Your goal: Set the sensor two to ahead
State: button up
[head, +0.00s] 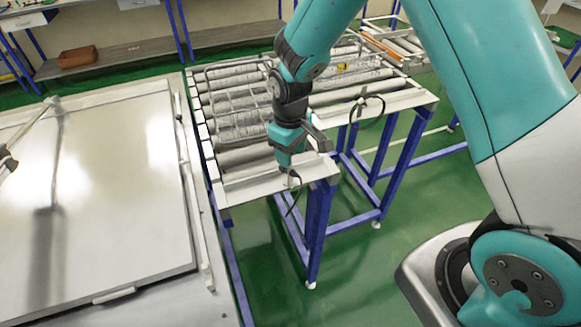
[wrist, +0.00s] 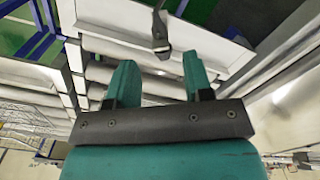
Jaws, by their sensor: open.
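A small dark sensor on a bracket (wrist: 160,38) sits at the edge of the conveyor's pale side rail in the wrist view, just beyond my fingertips and roughly centred between them. In the head view a dark sensor (head: 292,177) shows at the near end rail, close below my gripper (head: 287,163), with a cable hanging down. My gripper (wrist: 160,75) is open, with nothing between its teal fingers. A second dark sensor with a looped cable (head: 362,103) is on the right side rail. No label shows which one is sensor two, and the exact facing of either is too small to tell.
The roller conveyor (head: 232,184) on blue legs carries wire baskets or trays (head: 240,125). A large pale panel table (head: 110,200) stands to the left. Green floor (head: 425,215) is open to the right of the conveyor. A brown bin (head: 77,57) lies on a back shelf.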

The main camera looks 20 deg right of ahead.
aim_at(291, 172)
notch_tip(291, 172, down, 7)
jog(key=shift+f+p, duration=0.1)
jog(key=shift+p, duration=0.7)
grip_shut()
